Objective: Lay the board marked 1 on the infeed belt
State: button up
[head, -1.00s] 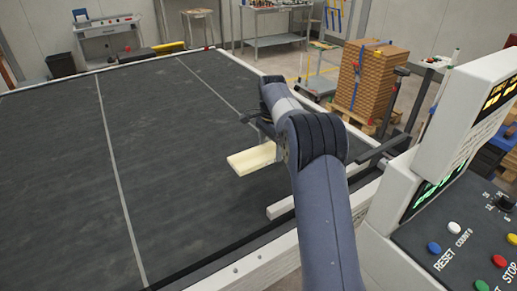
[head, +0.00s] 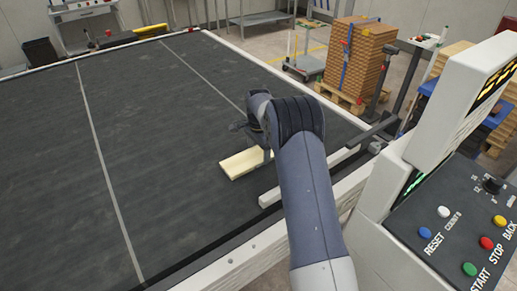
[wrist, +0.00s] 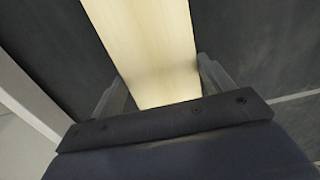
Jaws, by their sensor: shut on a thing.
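A pale wooden board (head: 243,161) is held flat, low over the dark infeed belt (head: 140,150), near the belt's right side. I cannot tell whether its underside touches the belt. No number shows on the board's visible face. My gripper (wrist: 163,88) is shut on the board, with one finger along each long edge in the wrist view. The board (wrist: 150,40) runs straight out from between the fingers there. In the head view my arm hides most of the gripper and the near end of the board.
A light rail (head: 300,182) lies along the belt's right edge, close to the board. A control panel (head: 460,225) with coloured buttons stands at the right. Strapped stacks of boards (head: 357,60) stand on pallets behind. The belt's left and middle are clear.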

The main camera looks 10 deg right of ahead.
aim_at(258, 153)
jog(key=o, duration=1.1)
notch_tip(258, 153, up, 12)
jog(key=shift+r+b, duration=0.1)
jog(key=shift+b, duration=0.7)
